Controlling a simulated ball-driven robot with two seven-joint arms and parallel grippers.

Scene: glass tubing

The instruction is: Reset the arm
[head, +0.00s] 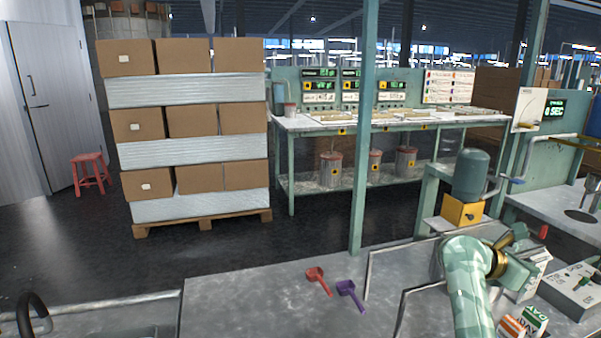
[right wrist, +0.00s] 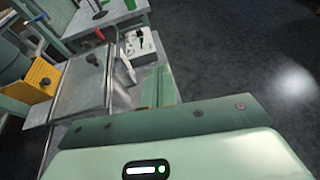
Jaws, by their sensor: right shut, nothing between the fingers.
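My right arm rises at the lower right of the head view, and my right gripper (head: 516,271) is at its end, above the right part of the grey workbench (head: 240,300). The gripper is shut and empty; its fingertips are hard to make out. In the right wrist view, the pale green wrist housing fills the bottom, with the bench corner and dark floor beyond. My left gripper is not in view.
A red scoop (head: 318,280) and a purple scoop (head: 350,294) lie on the bench. Small cartons (head: 534,320) and a grey control box (head: 575,292) stand near my right arm. A metal frame (head: 402,300) and a green post (head: 360,150) stand left of it.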

